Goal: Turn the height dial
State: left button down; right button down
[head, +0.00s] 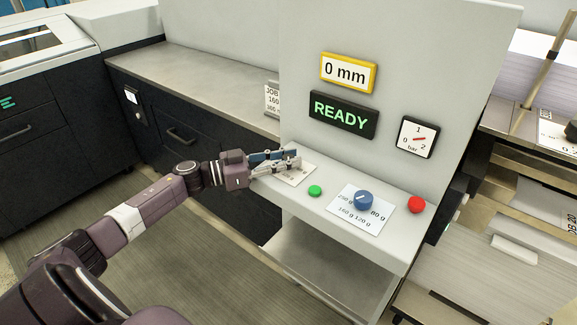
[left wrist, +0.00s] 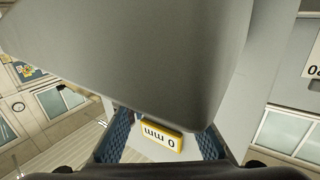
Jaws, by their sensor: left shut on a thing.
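My left gripper (head: 292,162) is at the left end of the machine's light grey ledge, over a small white card (head: 301,174). It is shut on the height dial, which the fingers hide in the head view. In the left wrist view, the blue-padded fingers (left wrist: 162,144) stand on either side of a large grey shape that fills the upper middle; I cannot tell what it is. The yellow-framed display (head: 347,73) on the upright panel reads 0 mm. It also shows upside down in the left wrist view (left wrist: 162,138). My right gripper is not in view.
On the ledge (head: 383,245) are a green button (head: 315,190), a blue dial (head: 364,200) on a card with gram marks, and a red button (head: 416,204). The panel has a READY display (head: 343,114) and a pressure gauge (head: 418,137). A counter (head: 200,82) is behind my arm.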

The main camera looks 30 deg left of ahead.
pick_arm(q)
jog(key=shift+f+m+g+h+b, duration=0.1)
jog(key=shift+m+g+h+b, duration=0.5)
jog(key=shift+h+b, duration=0.15)
jog(key=c, duration=1.6)
grip_release()
jog(key=v, duration=1.2)
jog(key=shift+a, duration=0.1)
